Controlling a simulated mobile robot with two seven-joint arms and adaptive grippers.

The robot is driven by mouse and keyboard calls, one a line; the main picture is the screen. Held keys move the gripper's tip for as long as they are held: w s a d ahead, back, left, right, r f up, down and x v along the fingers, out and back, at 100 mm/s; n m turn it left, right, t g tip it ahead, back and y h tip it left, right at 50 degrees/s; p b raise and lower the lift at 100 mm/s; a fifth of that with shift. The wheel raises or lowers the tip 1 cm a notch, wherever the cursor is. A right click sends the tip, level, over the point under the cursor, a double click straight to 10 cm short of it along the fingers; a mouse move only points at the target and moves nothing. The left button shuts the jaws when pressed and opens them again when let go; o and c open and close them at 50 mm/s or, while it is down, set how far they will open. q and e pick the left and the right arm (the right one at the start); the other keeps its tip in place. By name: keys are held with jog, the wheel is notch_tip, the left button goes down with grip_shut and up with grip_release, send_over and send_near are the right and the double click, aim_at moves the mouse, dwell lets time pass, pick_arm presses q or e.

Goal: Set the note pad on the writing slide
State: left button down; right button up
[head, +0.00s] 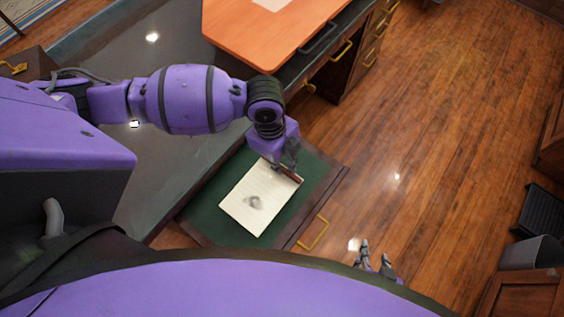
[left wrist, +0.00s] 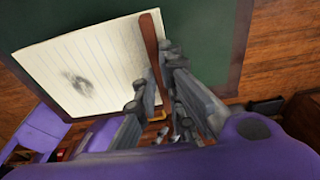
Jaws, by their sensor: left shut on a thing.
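The note pad (head: 258,200) is cream, ruled, with a grey smudge and a brown bound edge. It is over the green-topped writing slide (head: 213,230), which has a dark wood frame and a brass handle. I cannot tell whether the pad touches the green surface all over. My left gripper (head: 287,168) is shut on the pad's brown edge. The left wrist view shows its fingers (left wrist: 154,68) either side of that edge, with the pad (left wrist: 85,65) over the slide (left wrist: 205,30). My right gripper (head: 374,262) is apart from the slide, its fingers spread and empty.
A dark grey desktop (head: 180,45) lies left of the slide. An orange-brown raised top (head: 255,30) and dark drawers with brass handles (head: 370,50) stand at the back. A bin (head: 530,252) is at the right. The wood floor (head: 440,130) between is clear.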

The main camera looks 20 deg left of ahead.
pick_arm(q)
jog(key=shift+w+f, duration=0.4)
jog(key=shift+f, duration=0.05)
jog(key=shift+w+f, duration=0.2)
jog(key=shift+f, duration=1.5)
jog(key=c, duration=1.8)
grip_release()
jog(key=shift+c, duration=0.2)
notch_tip(320, 180, up, 12)
jog(key=a, duration=0.1)
jog(key=shift+w+a, duration=0.3)
